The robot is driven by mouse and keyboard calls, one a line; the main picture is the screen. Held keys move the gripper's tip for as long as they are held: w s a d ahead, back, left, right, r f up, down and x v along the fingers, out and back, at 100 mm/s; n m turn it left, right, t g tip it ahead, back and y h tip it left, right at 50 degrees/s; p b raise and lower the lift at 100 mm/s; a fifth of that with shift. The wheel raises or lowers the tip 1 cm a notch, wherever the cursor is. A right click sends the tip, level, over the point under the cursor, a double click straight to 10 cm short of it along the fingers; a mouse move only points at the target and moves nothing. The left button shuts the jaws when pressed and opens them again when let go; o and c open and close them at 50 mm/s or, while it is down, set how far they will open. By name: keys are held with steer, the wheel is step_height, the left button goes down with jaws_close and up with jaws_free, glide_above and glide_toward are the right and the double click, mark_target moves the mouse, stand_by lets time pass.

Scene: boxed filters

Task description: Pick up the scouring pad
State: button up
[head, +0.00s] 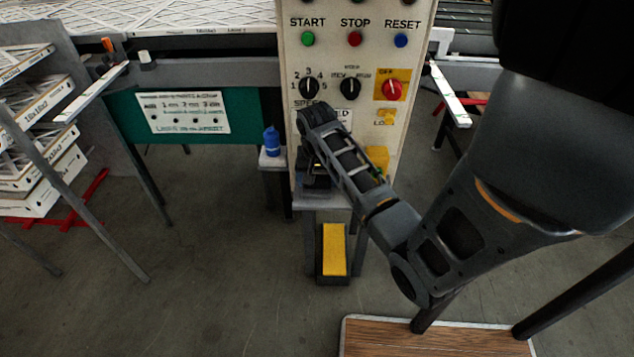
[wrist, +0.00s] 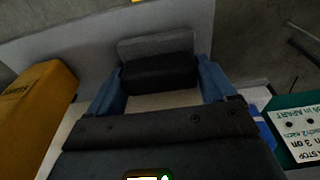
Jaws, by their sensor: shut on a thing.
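The scouring pad (wrist: 155,47) shows in the wrist view as a small block with a grey face and a black side. It lies between the two blue fingers of my gripper (wrist: 160,76), which are shut on its two ends. Whether it rests on the pale surface below or is lifted clear, I cannot tell. In the head view my gripper (head: 316,181) is low over the small stand in front of the control panel. My arm hides most of it there, and the pad cannot be made out.
A yellow box (wrist: 36,104) stands left of my gripper in the wrist view, close to the panel (head: 297,80). A blue bottle (head: 271,141) stands on a narrow post to the left in the head view.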

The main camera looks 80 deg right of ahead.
steer(key=shift+a+r, duration=0.1)
steer(key=shift+a+r, duration=0.15)
steer(key=shift+r, duration=0.35)
step_height(320, 180, up, 6)
steer(key=shift+f, duration=0.2)
steer(key=s+a+b, duration=0.1)
steer(key=a+b, duration=0.2)
steer(key=a, duration=1.6)
steer(key=shift+s+a, duration=0.25)
steer(key=shift+s, duration=0.15)
steer(key=shift+r, duration=0.1)
